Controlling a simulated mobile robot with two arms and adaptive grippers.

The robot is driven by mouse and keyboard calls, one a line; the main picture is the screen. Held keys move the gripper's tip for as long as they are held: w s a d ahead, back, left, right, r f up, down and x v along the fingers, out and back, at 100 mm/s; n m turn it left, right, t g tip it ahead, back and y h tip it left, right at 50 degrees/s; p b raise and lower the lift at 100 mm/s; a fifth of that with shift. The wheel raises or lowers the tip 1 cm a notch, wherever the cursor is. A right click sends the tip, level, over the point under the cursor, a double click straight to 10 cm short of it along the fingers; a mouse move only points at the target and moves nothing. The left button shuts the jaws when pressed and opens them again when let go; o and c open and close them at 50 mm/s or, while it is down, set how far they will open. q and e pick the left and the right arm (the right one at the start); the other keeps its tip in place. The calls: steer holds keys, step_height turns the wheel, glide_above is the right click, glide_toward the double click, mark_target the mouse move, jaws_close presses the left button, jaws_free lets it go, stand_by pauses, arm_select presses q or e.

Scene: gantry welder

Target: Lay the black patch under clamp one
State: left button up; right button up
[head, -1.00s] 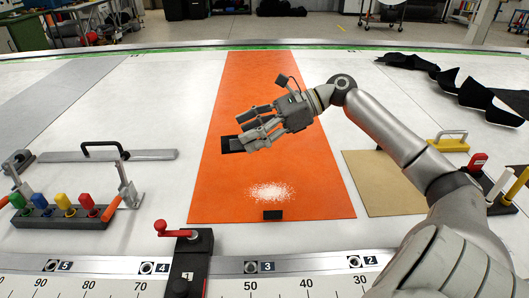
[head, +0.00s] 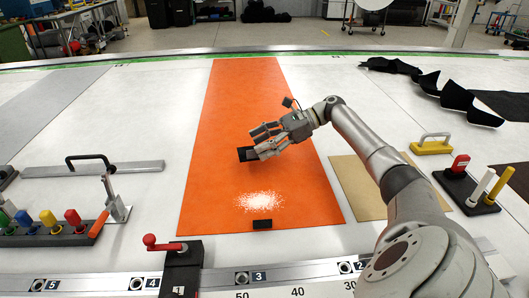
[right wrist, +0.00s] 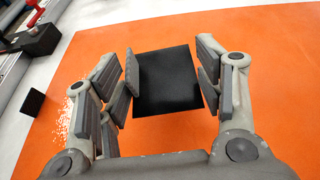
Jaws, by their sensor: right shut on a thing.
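The black patch (head: 245,154) is a flat dark square over the middle of the orange sheet (head: 215,195). My right gripper (head: 257,143) is shut on it, with the patch showing partly past the fingers. In the right wrist view the patch (right wrist: 165,85) lies between the two finger sides of the gripper (right wrist: 168,83). I cannot tell whether it touches the sheet or hangs just above. Clamp one (head: 180,265) is a dark block marked 1 with a red-knobbed handle, at the front edge, nearer and to the left of the patch. My left gripper is not in view.
White powder (head: 258,202) and a small black block (head: 262,225) lie on the sheet's near end. A bar with a black handle (head: 92,168) and coloured pegs (head: 48,222) are left.

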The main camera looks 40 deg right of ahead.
mark_target(265, 162)
steer(key=shift+w+d+f, duration=0.25)
steer(key=shift+d+f, duration=0.4)
steer(key=shift+f, duration=0.15)
step_height(265, 162, down, 2)
steer(key=shift+f+p, duration=0.1)
steer(key=shift+p, duration=0.55)
steer(key=shift+f, duration=0.2)
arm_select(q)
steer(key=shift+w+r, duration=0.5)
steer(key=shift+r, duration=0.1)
arm_select(e)
steer(key=shift+f, duration=0.2)
steer(key=o, duration=0.7)
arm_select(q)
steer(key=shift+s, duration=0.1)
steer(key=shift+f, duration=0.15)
